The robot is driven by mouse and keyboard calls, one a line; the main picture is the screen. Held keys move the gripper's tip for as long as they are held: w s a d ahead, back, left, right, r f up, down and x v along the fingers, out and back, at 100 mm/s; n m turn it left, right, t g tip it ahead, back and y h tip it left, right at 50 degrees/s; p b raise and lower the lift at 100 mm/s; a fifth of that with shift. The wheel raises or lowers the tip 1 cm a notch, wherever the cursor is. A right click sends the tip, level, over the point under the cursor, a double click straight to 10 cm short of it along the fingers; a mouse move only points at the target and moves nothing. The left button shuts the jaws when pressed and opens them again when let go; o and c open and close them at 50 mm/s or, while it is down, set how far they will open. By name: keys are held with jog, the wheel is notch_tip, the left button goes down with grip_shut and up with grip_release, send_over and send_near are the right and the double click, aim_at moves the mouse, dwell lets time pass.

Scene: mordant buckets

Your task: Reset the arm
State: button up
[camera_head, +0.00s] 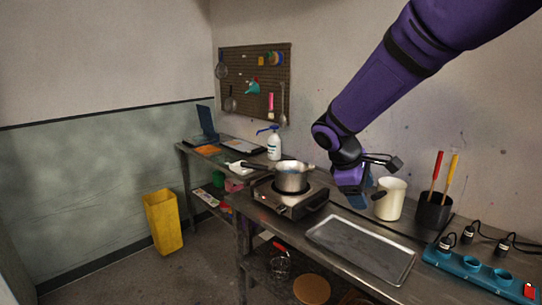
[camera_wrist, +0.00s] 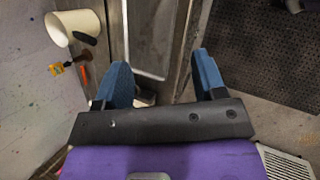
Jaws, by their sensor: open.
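My gripper (camera_head: 362,196) hangs at the end of my purple arm, above the bench beside the burner. In the wrist view my gripper (camera_wrist: 166,82) shows two blue fingers spread apart with nothing between them. Below it in that view lie the bench edge and part of the metal tray (camera_wrist: 150,30). In the head view the grey metal tray (camera_head: 360,248) lies flat on the bench, below and in front of my gripper.
A steel pot (camera_head: 291,178) sits on the burner (camera_head: 290,199). A white bucket (camera_head: 391,200) and a black bucket (camera_head: 433,212) with red and yellow handles stand close by my gripper. A yellow bin (camera_head: 163,222) stands on the floor.

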jog(key=s+d+r+m+t+y, duration=0.1)
jog(key=s+d+r+m+y, duration=0.15)
jog(key=s+d+r, duration=0.35)
jog(key=s+d+r+m+y, duration=0.2)
jog(key=s+r+m, duration=0.15)
jog(key=s, duration=0.45)
jog(key=s+r+m+t, duration=0.1)
jog(key=s+m, duration=0.1)
jog(key=s, duration=0.4)
jog(key=s+m+t+y, duration=0.1)
jog(key=s+m+t, duration=0.1)
jog(key=s, duration=0.5)
jog(key=shift+s+d+r+m, duration=0.15)
jog(key=shift+r+m, duration=0.2)
jog(key=shift+m, duration=0.35)
